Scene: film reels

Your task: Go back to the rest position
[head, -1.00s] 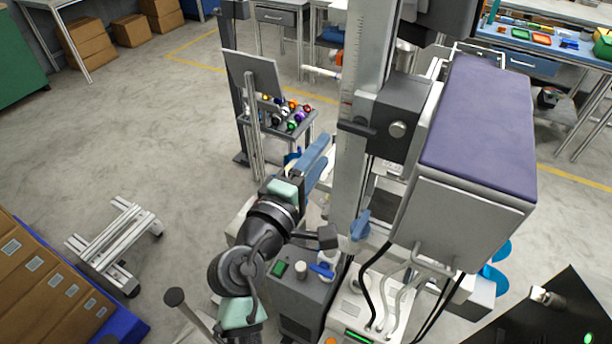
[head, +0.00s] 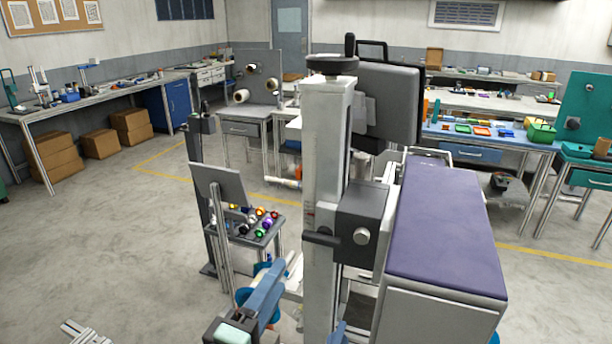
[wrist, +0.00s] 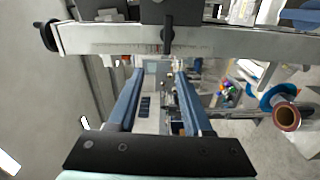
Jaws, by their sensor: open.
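My gripper (head: 279,271) shows at the bottom of the head view, with its blue fingers left of the upright grey column (head: 322,190). The rest of my arm is below the picture edge. In the wrist view my gripper (wrist: 158,72) has its two blue fingers apart, with nothing held between them. A pale beam runs across the top of the wrist view. A blue reel with a brown core (wrist: 287,117) is to the right of the fingers, clear of them.
A large grey box with a purple top (head: 450,225) is right of the column. A small rack of coloured balls (head: 257,225) stands beyond my gripper. Benches (head: 80,108) and cardboard boxes (head: 131,127) line the back.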

